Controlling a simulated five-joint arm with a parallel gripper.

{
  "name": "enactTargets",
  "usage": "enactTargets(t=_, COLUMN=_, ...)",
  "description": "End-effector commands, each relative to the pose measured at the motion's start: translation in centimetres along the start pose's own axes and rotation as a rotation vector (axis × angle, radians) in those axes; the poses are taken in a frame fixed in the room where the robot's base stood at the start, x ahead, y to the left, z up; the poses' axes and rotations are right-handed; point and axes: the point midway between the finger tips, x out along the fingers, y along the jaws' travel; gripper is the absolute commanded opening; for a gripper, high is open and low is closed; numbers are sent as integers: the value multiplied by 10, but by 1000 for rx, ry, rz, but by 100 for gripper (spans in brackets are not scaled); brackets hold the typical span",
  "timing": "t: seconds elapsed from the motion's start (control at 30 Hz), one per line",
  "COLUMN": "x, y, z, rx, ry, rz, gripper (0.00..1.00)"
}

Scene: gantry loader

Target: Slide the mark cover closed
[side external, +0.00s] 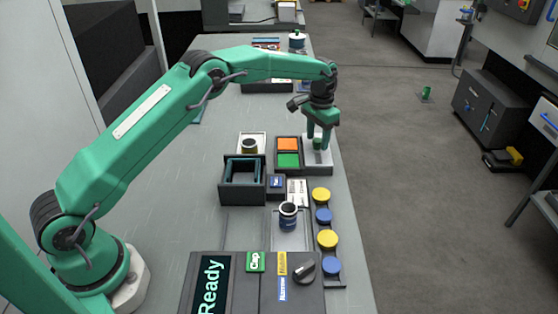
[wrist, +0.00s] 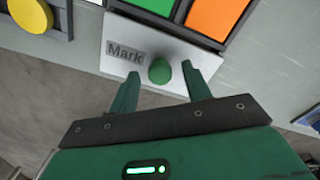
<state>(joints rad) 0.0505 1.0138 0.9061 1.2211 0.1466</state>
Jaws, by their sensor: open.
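The mark cover (wrist: 118,52) is a pale plate with a grey "Mark" label and a green knob (wrist: 159,72). In the side view the cover (side external: 318,160) lies at the right edge of the bench, beside a dark frame with an orange square (side external: 287,144) and a green square (side external: 288,160). Both squares are uncovered. My gripper (wrist: 160,70) is open, with one finger on each side of the knob. In the wrist view gaps show between the knob and both fingers. In the side view my gripper (side external: 319,141) points down over the cover.
Yellow and blue round buttons (side external: 321,194) line the bench's right edge, nearer the camera. A dark open box (side external: 228,189) stands left of the squares. A panel reading "Ready" (side external: 211,285) with a knob is at the front. The bench's left side is clear.

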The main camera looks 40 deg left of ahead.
Motion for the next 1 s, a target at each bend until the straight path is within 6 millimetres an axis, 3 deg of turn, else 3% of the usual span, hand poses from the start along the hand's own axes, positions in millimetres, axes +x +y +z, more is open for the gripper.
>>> enactTargets(t=0.2, x=0, y=0, z=0, rx=0, ry=0, rz=0, gripper=49)
enactTargets(t=0.47, x=0, y=0, z=0, rx=0, ry=-1, rz=0, gripper=0)
enactTargets(t=0.73, x=0, y=-2, z=2, rx=0, ry=-1, rz=0, gripper=0)
enactTargets(t=1.0, x=-1, y=-14, z=19, rx=-1, ry=-1, rz=0, gripper=0)
